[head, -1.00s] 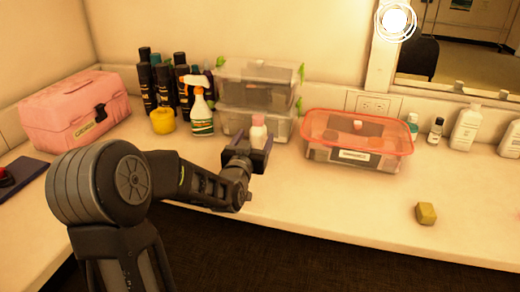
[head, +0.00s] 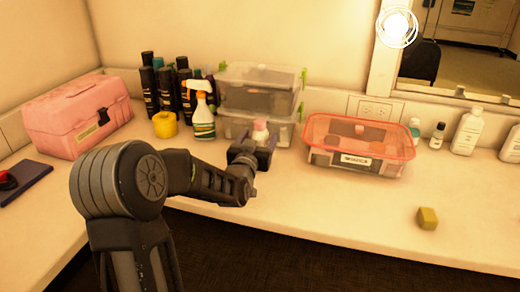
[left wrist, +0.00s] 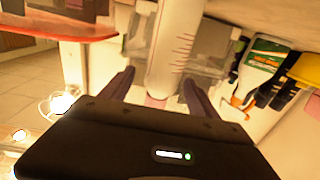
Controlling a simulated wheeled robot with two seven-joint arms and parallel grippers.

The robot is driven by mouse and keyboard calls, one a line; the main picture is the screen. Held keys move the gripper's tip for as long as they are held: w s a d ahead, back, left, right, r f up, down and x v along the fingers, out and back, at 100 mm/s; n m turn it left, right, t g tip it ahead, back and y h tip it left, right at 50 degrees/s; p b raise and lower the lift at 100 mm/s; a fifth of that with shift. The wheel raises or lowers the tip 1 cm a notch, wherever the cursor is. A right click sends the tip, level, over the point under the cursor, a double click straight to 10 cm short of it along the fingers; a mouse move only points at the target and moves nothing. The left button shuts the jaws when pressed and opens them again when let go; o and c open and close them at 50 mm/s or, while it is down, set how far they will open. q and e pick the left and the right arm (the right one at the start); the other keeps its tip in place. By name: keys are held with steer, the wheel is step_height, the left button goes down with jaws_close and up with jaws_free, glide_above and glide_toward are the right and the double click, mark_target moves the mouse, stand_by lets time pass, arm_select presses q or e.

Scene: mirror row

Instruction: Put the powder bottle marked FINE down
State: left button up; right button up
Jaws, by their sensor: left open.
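The powder bottle (head: 260,130) is white with a pink top and stands upright on the counter (head: 310,205), in front of the clear boxes. In the left wrist view, which is upside down, its white body with red marks (left wrist: 175,50) rises between my fingers. My left gripper (head: 256,150) is around the bottle's upper part in the head view and hides its lower body. In the left wrist view the fingers (left wrist: 157,90) are open, with gaps on both sides of the bottle. The word FINE cannot be read. My right gripper is in no view.
Stacked clear boxes (head: 258,90) stand behind the bottle. A spray bottle (head: 203,120) and yellow jar (head: 165,125) are to its left, a red-lidded box (head: 357,140) to its right. A yellow block (head: 428,218) lies at right. The counter's front middle is clear.

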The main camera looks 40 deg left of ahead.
arm_select(q)
steer(key=x, duration=0.4)
steer(key=shift+w+a+f, duration=0.15)
steer(key=shift+w+a, duration=0.05)
steer(key=shift+w, duration=0.1)
steer(key=shift+c, duration=0.3)
jaws_close()
stand_by(0.6)
